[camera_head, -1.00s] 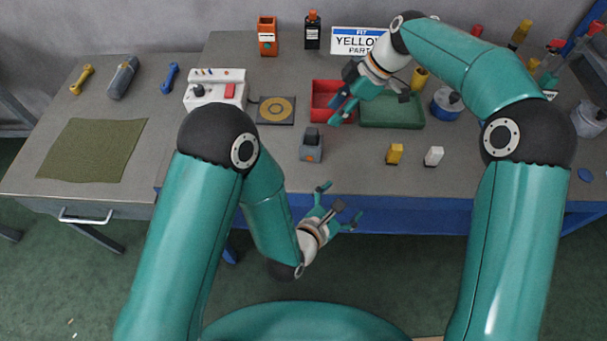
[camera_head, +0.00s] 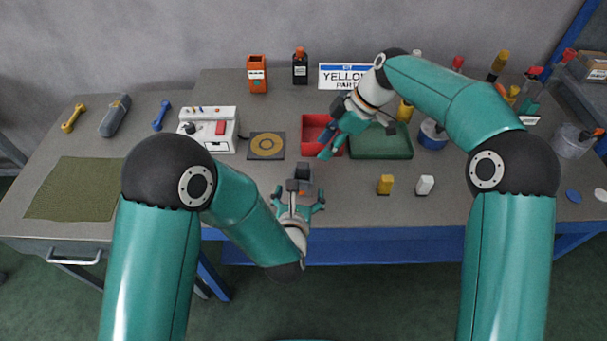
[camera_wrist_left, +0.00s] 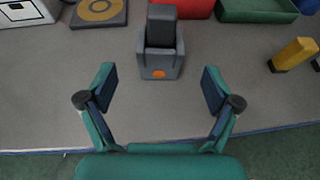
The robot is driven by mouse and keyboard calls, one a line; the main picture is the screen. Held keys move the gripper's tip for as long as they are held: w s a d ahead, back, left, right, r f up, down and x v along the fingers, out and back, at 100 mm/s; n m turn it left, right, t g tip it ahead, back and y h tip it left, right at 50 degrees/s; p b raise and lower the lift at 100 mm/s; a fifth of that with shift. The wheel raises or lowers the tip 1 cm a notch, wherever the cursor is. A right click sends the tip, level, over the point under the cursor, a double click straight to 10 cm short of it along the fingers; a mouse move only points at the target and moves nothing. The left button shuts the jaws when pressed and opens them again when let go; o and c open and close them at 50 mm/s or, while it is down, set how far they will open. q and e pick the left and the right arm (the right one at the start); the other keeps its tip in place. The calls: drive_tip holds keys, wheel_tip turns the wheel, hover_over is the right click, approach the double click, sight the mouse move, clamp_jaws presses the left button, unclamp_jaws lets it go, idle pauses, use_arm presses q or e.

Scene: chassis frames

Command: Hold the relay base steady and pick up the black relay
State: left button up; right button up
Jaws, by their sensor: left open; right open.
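The grey relay base (camera_wrist_left: 161,62) stands upright on the workbench in the left wrist view, with an orange dot on its near face. The black relay (camera_wrist_left: 161,30) sits in it. In the head view the black relay (camera_head: 303,169) shows just beyond my left gripper, which hides part of the base. My left gripper (camera_wrist_left: 158,88) is open and empty, with its fingers apart, on the near side of the base and not touching it. My right gripper (camera_head: 331,146) is open over the near edge of the red bin (camera_head: 311,128), beyond the relay base.
A green tray (camera_head: 395,151) stands right of the red bin. A yellow block (camera_head: 385,185) and a white block (camera_head: 424,185) stand to the right of the base. A dark plate with a gold ring (camera_head: 267,145) and a white control box (camera_head: 213,139) lie to the left.

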sight(304, 174)
use_arm(q)
drive_tip(key=x, duration=1)
drive_tip(key=shift+s, duration=0.1)
drive_tip(key=c, duration=1.2)
